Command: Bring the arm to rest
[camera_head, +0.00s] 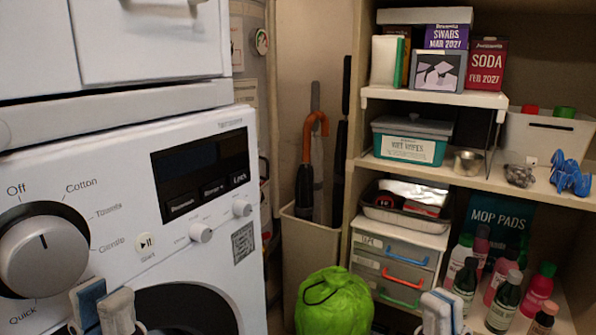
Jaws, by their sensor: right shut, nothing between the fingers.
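My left gripper (103,302) shows at the bottom left, in front of the washing machine. Its two fingertips, with blue and pale pads, stand close together and point up. I cannot tell whether they meet, and I see nothing held there. My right gripper (446,308) shows at the bottom right, in front of the lower shelves. Its fingertips point up and are shut with nothing between them. The rest of both arms is below the picture.
A white washing machine (205,262) fills the left. A green bag (335,300) stands between the grippers. Bottles (502,302) stand just right of my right gripper, near the drawer unit (395,268). A bin with umbrellas (308,255) stands behind. Shelves (350,205) fill the right.

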